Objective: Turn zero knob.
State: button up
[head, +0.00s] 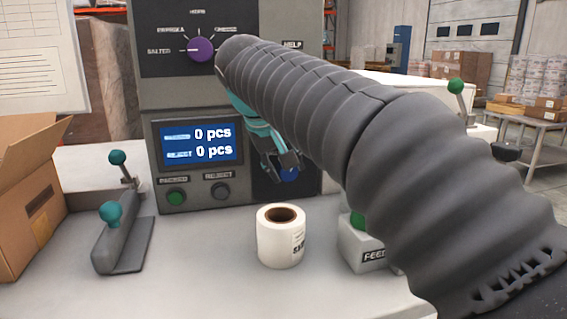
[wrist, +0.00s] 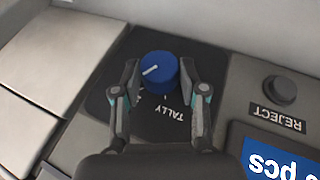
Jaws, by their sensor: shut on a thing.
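A blue knob (wrist: 158,72) with a white pointer line sits on a dark plate of the weigher's panel; the lettering beside it reads TALLY. My gripper (wrist: 160,80) has one finger on each side of this knob and is shut on it. In the wrist view the pointer slants down to the left. In the head view only a bit of the blue knob (head: 289,175) shows below my gripper (head: 280,162); my arm hides much of that area. I see no label reading zero.
A purple selector knob (head: 200,49) is on the upper panel. The screen (head: 200,142) reads 0 pcs twice, above a green button (head: 176,197) and a dark button (head: 220,191). A label roll (head: 281,240), a teal-knobbed lever device (head: 122,245) and a cardboard box (head: 30,205) stand on the counter.

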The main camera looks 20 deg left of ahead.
jog(key=shift+y, duration=0.4)
jog(key=o, duration=1.1)
jog(key=shift+r, duration=0.1)
jog(key=v, duration=1.1)
jog(key=shift+r, duration=0.45)
